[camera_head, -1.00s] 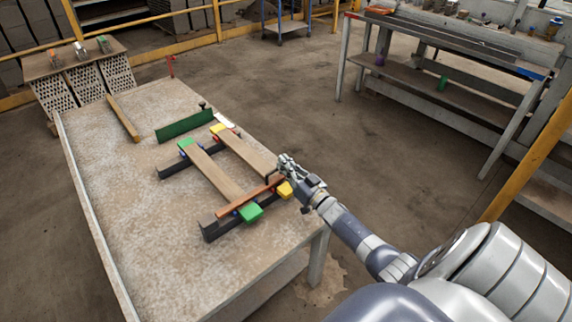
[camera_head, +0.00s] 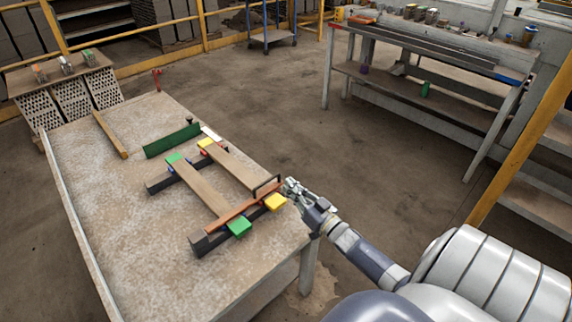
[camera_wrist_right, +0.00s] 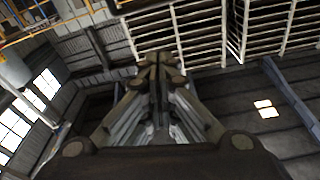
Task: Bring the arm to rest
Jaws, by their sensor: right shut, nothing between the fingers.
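My right gripper (camera_head: 291,187) is at the right edge of the work table (camera_head: 150,245) in the head view, just right of a wooden assembly. In the right wrist view the fingers (camera_wrist_right: 160,58) are together with nothing between them, and the camera faces the roof. The assembly has two wooden boards (camera_head: 203,186) lying across dark bars (camera_head: 212,243), with green (camera_head: 239,227) and yellow (camera_head: 275,202) end blocks. An orange-brown strip (camera_head: 240,208) with a dark handle (camera_head: 267,184) lies across the near ends. The gripper appears apart from the handle. My left gripper is not in view.
A green board (camera_head: 172,139) and a wooden stick (camera_head: 110,134) lie farther back on the table. Perforated bricks (camera_head: 70,98) stand behind it. A grey workbench (camera_head: 430,107) and a yellow post (camera_head: 520,165) stand at the right. Open floor (camera_head: 350,150) lies between.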

